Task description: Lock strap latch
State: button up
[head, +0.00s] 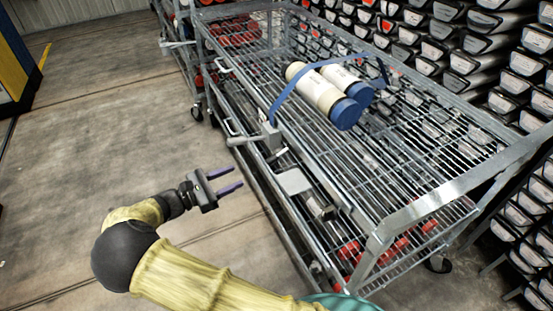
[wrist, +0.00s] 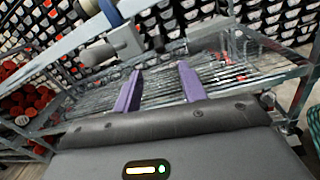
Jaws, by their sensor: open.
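A blue strap (head: 283,97) runs over two cream core liners with blue ends (head: 346,113) lying on the cart's upper shelf. The strap comes down at the cart's near side rail, by a grey latch block (head: 268,138). A flat grey plate or lever (head: 294,181) sticks out lower on the same side. My gripper (head: 236,178) has two purple fingers, apart and empty, left of the cart and clear of the latch. In the wrist view the open fingers (wrist: 160,68) point at the cart, with a grey latch part (wrist: 121,43) and the blue strap (wrist: 110,12) beyond. Whether the latch is locked cannot be told.
The wire cart (head: 420,207) has metal rails and a lower shelf with red-ended items. Racks of stacked liners (head: 470,62) stand behind it. Another cart adjoins at the far left end. The concrete floor (head: 110,120) left of the cart is clear.

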aim_at(276, 157)
jog(key=b+x, duration=0.2)
jog(key=x, duration=1.3)
jog(key=shift+w+d+f, duration=0.1)
jog(key=shift+w+d, duration=0.1)
jog(key=shift+w, duration=0.1)
jog(key=shift+c, duration=0.2)
grip_shut()
